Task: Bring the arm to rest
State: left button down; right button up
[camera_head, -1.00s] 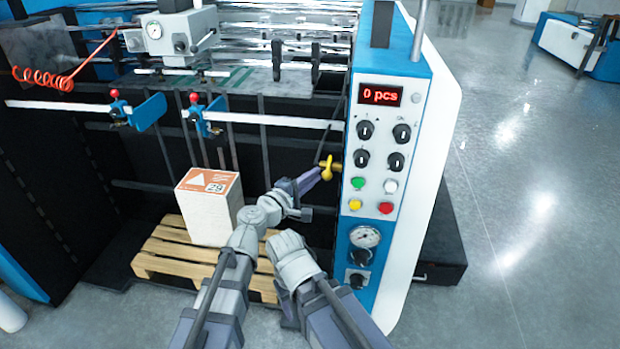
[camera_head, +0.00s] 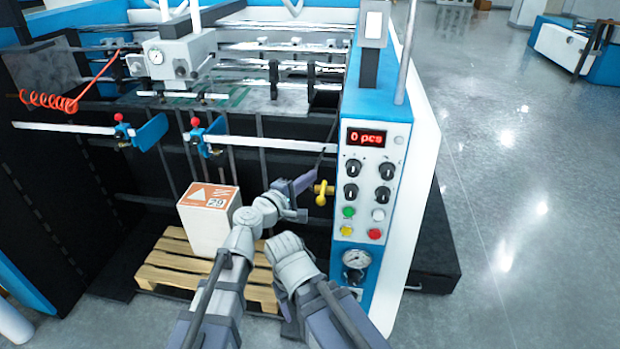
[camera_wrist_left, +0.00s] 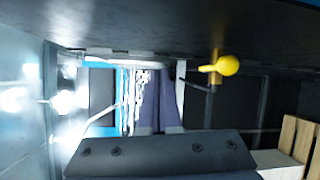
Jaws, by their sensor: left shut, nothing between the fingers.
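My left gripper (camera_head: 305,182) is shut and empty. It points up and to the right in front of the dark lower part of the laminating machine, beside the yellow valve handle (camera_head: 322,190), and does not hold it. In the left wrist view the gripper's purple fingers (camera_wrist_left: 157,100) show in the middle, and the yellow handle (camera_wrist_left: 228,65) stands apart to their right. My right arm shows at the bottom of the head view, but its gripper is not visible.
The machine's control panel (camera_head: 368,185) reads 0 pcs, close right of my left gripper. A white stack (camera_head: 208,235) with an orange label stands on a wooden pallet (camera_head: 160,270) at left. Open floor (camera_head: 510,220) lies to the right.

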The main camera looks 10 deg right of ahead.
pick_arm(q)
jog(key=s+a+f+m+g+y, duration=0.3)
jog(key=s+a+f+m, duration=0.1)
jog(key=a+f, duration=0.25)
jog(key=s+a+f+m+g+y, duration=0.25)
jog(key=s+a+f+m, duration=0.2)
jog(key=f, duration=0.25)
jog(key=s+a+f+m+g+y, duration=0.1)
jog(key=s+a+f+g+y, duration=0.3)
jog(key=a, duration=0.5)
jog(key=s+a+f+m+g+y, duration=0.1)
jog(key=s+a+f+y, duration=0.3)
jog(key=a, duration=0.6)
jog(key=s+d+f+m+g+b, duration=0.1)
jog(key=s+d+f+m+b, duration=0.2)
jog(key=s+d, duration=0.4)
jog(key=d+m+b, duration=0.1)
jog(key=d, duration=0.3)
jog(key=shift+s, duration=0.15)
jog(key=shift+g+y, duration=0.25)
